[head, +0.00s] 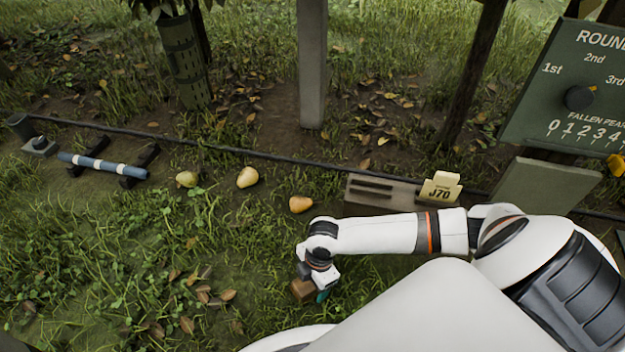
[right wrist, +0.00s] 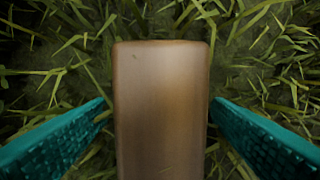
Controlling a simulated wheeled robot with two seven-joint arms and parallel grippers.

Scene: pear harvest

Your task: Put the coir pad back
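A small smooth brown block (head: 302,290), which looks like the coir pad, is low at the grass in the head view. In the right wrist view the block (right wrist: 162,110) stands between the teal fingers. My right gripper (head: 318,292) points down at it. Its fingers (right wrist: 158,102) lie on both sides of the block. A narrow gap with grass shows on the left, while the right fingertip is very close or touching. The block's underside is hidden. My left gripper is not in view.
Three pears (head: 247,177) lie in a row along a black hose. A slotted grey tray (head: 362,199) with a J70 tag (head: 440,190) lies behind my right arm. A blue-and-white rod (head: 105,166) rests on dark supports. A green score board (head: 570,90) and posts stand behind. Grass at left is open.

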